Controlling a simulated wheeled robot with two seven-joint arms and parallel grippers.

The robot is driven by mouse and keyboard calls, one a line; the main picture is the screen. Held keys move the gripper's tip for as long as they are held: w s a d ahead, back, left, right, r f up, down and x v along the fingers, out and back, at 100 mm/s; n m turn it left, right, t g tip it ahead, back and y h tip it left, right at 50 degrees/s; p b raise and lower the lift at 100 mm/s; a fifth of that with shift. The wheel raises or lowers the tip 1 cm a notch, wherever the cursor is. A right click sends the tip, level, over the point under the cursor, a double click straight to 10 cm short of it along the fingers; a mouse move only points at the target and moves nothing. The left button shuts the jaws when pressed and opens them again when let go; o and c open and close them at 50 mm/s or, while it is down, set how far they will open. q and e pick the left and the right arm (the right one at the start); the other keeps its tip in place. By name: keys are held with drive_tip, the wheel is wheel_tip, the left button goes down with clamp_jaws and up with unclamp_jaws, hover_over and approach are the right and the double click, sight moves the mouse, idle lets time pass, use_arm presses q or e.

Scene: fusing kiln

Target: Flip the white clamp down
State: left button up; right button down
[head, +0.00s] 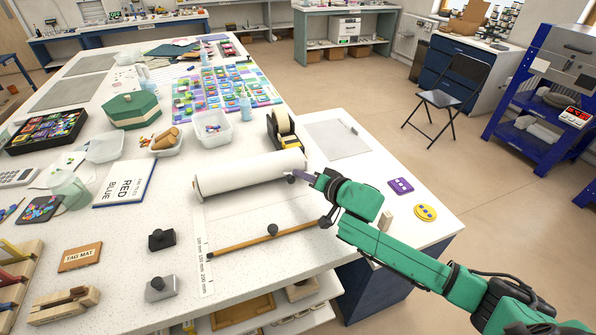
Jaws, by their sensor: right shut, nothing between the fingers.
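A small light grey-white block (161,289) with a dark knob on top sits at the front of the white table. It looks like the white clamp, but it is too small to tell how its lever stands. A similar black block (162,239) sits just behind it. My right gripper (296,178), on the green arm from the right, is shut and empty at the right end of the white paper roll (245,173). It is well to the right of and behind both blocks. I cannot tell whether it touches the roll. My left gripper is out of view.
A wooden bar (250,243) with a dark knob lies in front of the roll, beside a ruler strip (204,262). A tape dispenser (284,134) stands behind the roll.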

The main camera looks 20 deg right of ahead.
drive_tip(key=shift+w+a+f, duration=0.1)
drive_tip(key=shift+w+a, duration=0.1)
drive_tip(key=shift+w, duration=0.3)
drive_tip(key=shift+a+f+p, duration=0.15)
drive_tip(key=shift+a+p, duration=0.1)
drive_tip(key=shift+p, duration=0.3)
drive_tip(key=shift+a+f+n+h+p, duration=0.15)
drive_tip(key=shift+f+n+h+p, duration=0.2)
drive_tip(key=shift+n+h, duration=0.15)
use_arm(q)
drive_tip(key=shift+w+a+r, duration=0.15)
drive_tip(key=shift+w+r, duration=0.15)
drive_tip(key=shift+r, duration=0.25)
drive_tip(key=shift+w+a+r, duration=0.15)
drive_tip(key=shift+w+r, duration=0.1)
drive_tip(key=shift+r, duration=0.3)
use_arm(e)
drive_tip(key=shift+a+f+n+h, duration=0.15)
drive_tip(key=shift+f+n+h, duration=0.25)
drive_tip(key=shift+f+n, duration=0.2)
